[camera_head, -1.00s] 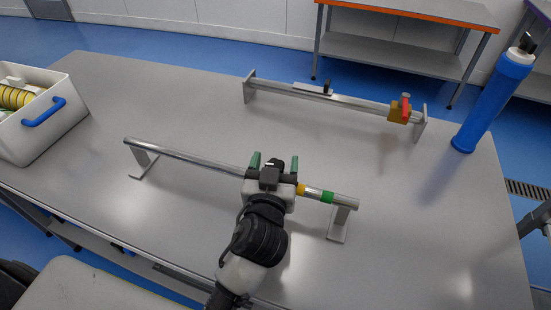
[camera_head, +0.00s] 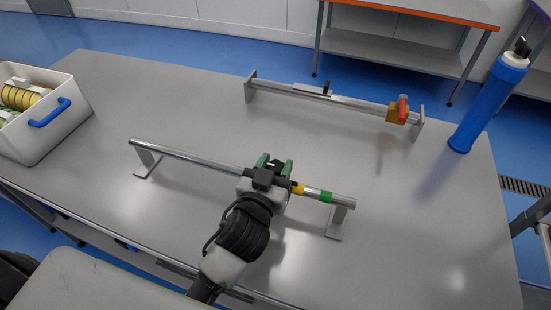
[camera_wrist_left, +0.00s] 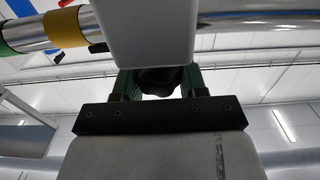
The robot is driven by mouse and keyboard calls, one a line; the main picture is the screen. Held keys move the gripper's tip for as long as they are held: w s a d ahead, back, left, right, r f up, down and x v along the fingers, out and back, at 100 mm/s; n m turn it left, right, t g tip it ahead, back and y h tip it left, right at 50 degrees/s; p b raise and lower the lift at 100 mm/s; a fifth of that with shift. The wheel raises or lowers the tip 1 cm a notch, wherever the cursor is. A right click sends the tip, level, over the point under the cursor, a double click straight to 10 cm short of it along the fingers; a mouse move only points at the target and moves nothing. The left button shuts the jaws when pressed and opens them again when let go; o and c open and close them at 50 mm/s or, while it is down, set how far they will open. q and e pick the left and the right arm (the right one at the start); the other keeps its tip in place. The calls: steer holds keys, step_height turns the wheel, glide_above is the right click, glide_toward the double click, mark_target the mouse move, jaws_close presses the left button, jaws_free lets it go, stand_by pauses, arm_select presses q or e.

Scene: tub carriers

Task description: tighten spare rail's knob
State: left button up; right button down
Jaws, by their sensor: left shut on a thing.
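The near rail (camera_head: 190,157) is a metal bar on two end brackets, with a yellow and a green band near its right end. A dark clamp (camera_head: 252,175) sits on it left of the bands. My left gripper (camera_head: 274,165) is at this clamp, its green fingers closed around a black knob. In the left wrist view the dark knob (camera_wrist_left: 160,82) shows between the green fingers, below a pale block (camera_wrist_left: 150,35), with the banded bar (camera_wrist_left: 110,27) behind. The knob is mostly hidden by the gripper. Which rail is the spare one I cannot tell. My right gripper is not in view.
A white tub (camera_head: 50,135) with a blue handle is at the left. A blue cylinder (camera_head: 488,105) stands at the right edge. The table's right front (camera_head: 430,240) is clear.

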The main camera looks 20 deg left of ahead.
arm_select(q)
steer(key=m+h+p, duration=0.2)
steer(key=h, duration=0.1)
steer(key=m+g+h+p, duration=0.1)
steer(key=h, duration=0.1)
steer(key=shift+a+r+m+h+p, duration=0.1)
steer(key=shift+r+m+h+p, duration=0.1)
steer(key=shift+m+h+p, duration=0.2)
steer(key=m+g+h+p, duration=0.1)
steer(key=m+h, duration=0.1)
steer(key=shift+h, duration=0.3)
steer(key=shift+w+a+f+m+g+h+p, duration=0.1)
steer(key=shift+m+g+h+p, duration=0.35)
steer(key=shift+m+g+h, duration=0.5)
steer(key=m+g+h, duration=0.2)
steer(key=h, duration=0.1)
steer(key=shift+f+g, duration=0.1)
steer(key=shift+g, duration=0.25)
steer(key=shift+m+g+h, duration=1.25)
steer(key=shift+m+g, duration=0.3)
steer(key=shift+g, duration=0.45)
steer(key=shift+d+m+g, duration=0.2)
steer(key=shift+m+g, duration=0.1)
steer(key=shift+g, duration=0.2)
steer(key=o, duration=0.9)
